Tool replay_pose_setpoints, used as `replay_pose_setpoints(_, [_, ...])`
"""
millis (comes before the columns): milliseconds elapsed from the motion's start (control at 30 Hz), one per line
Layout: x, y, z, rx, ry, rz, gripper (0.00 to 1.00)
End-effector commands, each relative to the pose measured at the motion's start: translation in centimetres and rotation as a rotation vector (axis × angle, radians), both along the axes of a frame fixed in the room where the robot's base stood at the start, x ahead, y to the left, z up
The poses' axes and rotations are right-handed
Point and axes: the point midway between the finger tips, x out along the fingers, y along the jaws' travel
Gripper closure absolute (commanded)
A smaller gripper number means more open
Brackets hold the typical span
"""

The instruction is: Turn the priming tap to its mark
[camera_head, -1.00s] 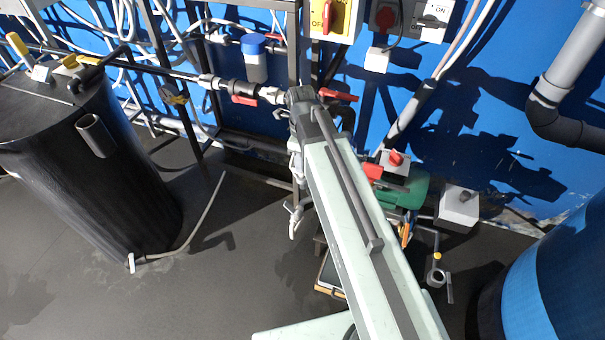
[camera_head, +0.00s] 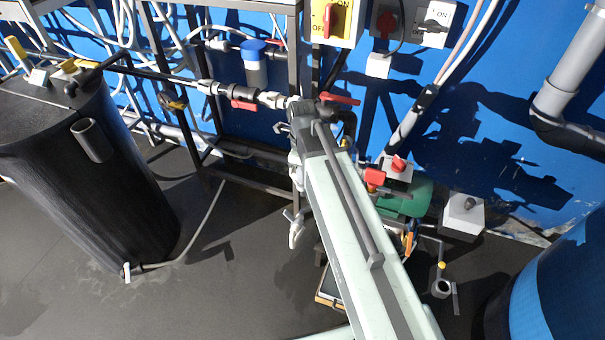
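Several red handles show, and I cannot tell which is the priming tap. One red lever (camera_head: 340,99) sits on the pipework just right of my arm's far end. Another red lever (camera_head: 243,105) lies on the horizontal pipe to the left. A red tap handle (camera_head: 374,177) sits above the green pump (camera_head: 407,198), right of my arm. No mark can be made out on any of them. My gripper (camera_head: 284,128) is at the far end of my pale green arm, close to the pipework. Its fingers are mostly hidden, so its opening and any contact are unclear.
A black tank (camera_head: 80,170) stands at left with a thin hose on the floor. A blue barrel (camera_head: 560,290) is at lower right. A yellow switch box (camera_head: 333,22) hangs above the pipework. Dark floor (camera_head: 230,280) is clear between tank and arm.

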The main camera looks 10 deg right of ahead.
Motion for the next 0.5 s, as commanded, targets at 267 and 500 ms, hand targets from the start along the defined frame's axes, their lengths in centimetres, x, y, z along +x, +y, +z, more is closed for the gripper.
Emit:
replay_pose_setpoints(267, [-0.01,-0.04,-0.01,0.000,0.000,0.159,1.00])
replay_pose_setpoints(500, [-0.01,-0.06,-0.01,0.000,0.001,0.380,1.00])
